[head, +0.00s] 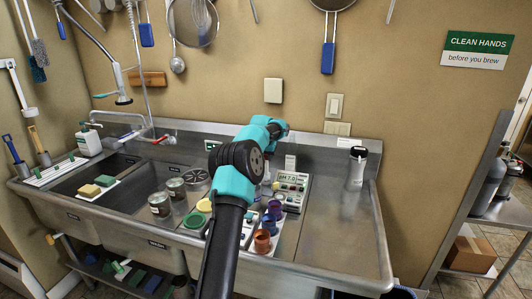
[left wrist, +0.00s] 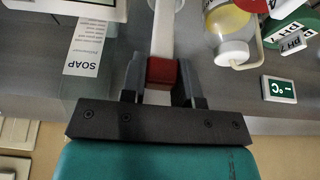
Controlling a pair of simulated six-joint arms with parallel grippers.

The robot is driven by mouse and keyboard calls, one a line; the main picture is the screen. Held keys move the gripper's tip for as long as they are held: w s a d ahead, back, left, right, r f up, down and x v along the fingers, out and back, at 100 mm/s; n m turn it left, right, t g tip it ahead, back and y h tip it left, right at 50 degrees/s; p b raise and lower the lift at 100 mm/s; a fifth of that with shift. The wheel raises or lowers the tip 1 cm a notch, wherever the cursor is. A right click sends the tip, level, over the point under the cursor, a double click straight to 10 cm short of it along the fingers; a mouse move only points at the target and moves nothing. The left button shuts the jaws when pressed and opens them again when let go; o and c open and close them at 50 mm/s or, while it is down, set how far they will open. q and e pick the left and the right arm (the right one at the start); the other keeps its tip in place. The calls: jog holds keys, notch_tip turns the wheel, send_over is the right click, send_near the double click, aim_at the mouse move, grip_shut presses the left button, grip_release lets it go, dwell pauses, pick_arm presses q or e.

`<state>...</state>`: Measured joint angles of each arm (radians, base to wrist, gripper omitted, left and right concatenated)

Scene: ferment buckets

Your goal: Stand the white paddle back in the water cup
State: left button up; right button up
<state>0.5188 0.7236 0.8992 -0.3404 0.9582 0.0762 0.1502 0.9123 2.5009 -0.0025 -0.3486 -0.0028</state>
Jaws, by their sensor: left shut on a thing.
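In the left wrist view my left gripper (left wrist: 162,84) is shut on the red end of the white paddle (left wrist: 163,32). One dark finger is on each side of the red end, and the white shaft runs away toward the top edge. In the head view my left arm reaches over the sink unit, its teal wrist near the back ledge. The arm hides the fingers and the paddle there. I cannot pick out the water cup with certainty; the arm covers part of that area. My right gripper is not in view.
The pH meter (head: 291,184) stands right of my arm, with a purple cup (head: 274,206) and an orange cup (head: 262,241) in front. Metal cans (head: 160,204) stand to the left. A yellow bottle (left wrist: 231,22) is near the gripper. The right drainboard (head: 335,235) is mostly clear.

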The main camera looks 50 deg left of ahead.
pick_arm(q)
jog(key=shift+f, duration=2.1)
jog(key=o, duration=1.5)
jog(key=shift+c, duration=0.2)
jog(key=shift+r, duration=0.15)
jog(key=shift+r, duration=2.9)
